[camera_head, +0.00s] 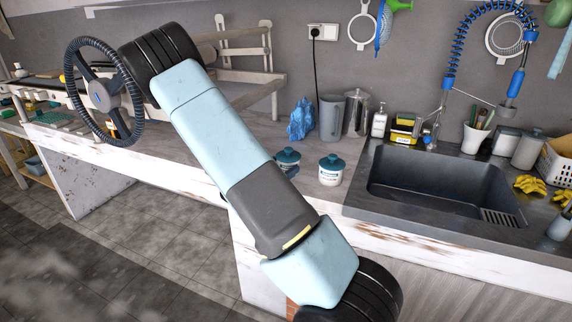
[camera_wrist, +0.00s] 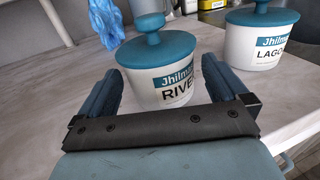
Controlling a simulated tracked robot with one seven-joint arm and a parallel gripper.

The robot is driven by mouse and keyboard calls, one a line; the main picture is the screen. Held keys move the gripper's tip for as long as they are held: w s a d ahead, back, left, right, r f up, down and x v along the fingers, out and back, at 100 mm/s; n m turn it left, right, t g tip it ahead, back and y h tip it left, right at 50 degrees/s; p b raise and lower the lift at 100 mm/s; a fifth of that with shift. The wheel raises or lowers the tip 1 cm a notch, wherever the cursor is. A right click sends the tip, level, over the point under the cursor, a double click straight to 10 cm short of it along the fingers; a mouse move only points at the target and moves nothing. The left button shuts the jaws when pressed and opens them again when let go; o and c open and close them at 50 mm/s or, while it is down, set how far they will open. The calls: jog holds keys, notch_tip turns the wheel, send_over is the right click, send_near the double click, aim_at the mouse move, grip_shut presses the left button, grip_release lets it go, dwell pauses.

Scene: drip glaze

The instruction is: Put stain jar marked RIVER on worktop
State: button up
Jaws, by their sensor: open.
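The stain jar marked RIVER (camera_wrist: 168,78) is white with a teal knobbed lid and stands upright on the pale wooden worktop (camera_wrist: 262,118). In the head view the left jar (camera_head: 288,158), partly hidden by my arm, appears to be this one. A like jar marked LAGO..., its label cut off (camera_wrist: 262,40), stands to its right, also in the head view (camera_head: 331,171). My gripper (camera_wrist: 160,66) is open, its blue fingers on either side of the lower RIVER jar. I cannot tell whether they touch it.
A crumpled blue cloth (camera_head: 301,119), a grey pitcher (camera_head: 330,118) and a metal jug (camera_head: 356,115) stand behind the jars. A dark sink (camera_head: 440,185) lies to the right. A large spoked wheel (camera_head: 102,95) is at the left. The worktop front is clear.

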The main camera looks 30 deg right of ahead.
jog(key=v, duration=0.7)
jog(key=shift+w+a, duration=0.1)
jog(key=shift+w, duration=0.05)
jog(key=s+r+m+g+y, duration=0.8)
jog(key=s+r+m, duration=0.4)
jog(key=s+m, duration=0.3)
jog(key=s+a+r+m+t+y, duration=0.6)
jog(key=s+a+r, duration=0.5)
jog(key=s+r, duration=0.3)
jog(key=s+m+y, duration=0.1)
jog(key=y, duration=0.1)
jog(key=shift+a+t+y, duration=0.25)
jog(key=shift+t+y, duration=0.05)
jog(key=shift+t, duration=0.1)
